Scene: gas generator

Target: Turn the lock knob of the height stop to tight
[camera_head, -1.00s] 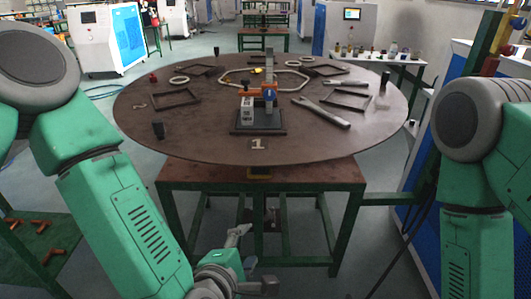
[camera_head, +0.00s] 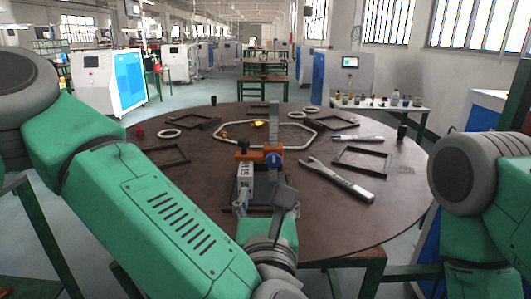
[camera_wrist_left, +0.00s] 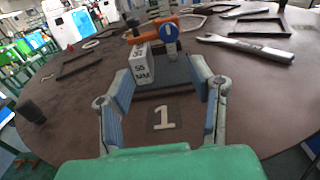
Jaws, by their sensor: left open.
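The height stop stands on the round brown table, with a dark base plate (camera_wrist_left: 177,72), a grey upright post (camera_head: 274,120) and an orange cross-piece (camera_head: 250,155). Its lock knob (camera_head: 273,160) is blue, with a pale mark on its face; it also shows in the left wrist view (camera_wrist_left: 169,33). A light block marked 55 MM (camera_wrist_left: 141,62) sits left of the knob, under the cross-piece. My left gripper (camera_head: 265,199) is open and empty in front of the stop, apart from the knob. It also shows in the left wrist view (camera_wrist_left: 163,82). My right gripper is out of view.
A large wrench (camera_head: 340,182) lies right of the stop, with a dark square frame (camera_head: 361,162) beyond it. A dark cylinder (camera_wrist_left: 31,112) stands at the left. The table around plate 1 (camera_wrist_left: 164,117) is clear.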

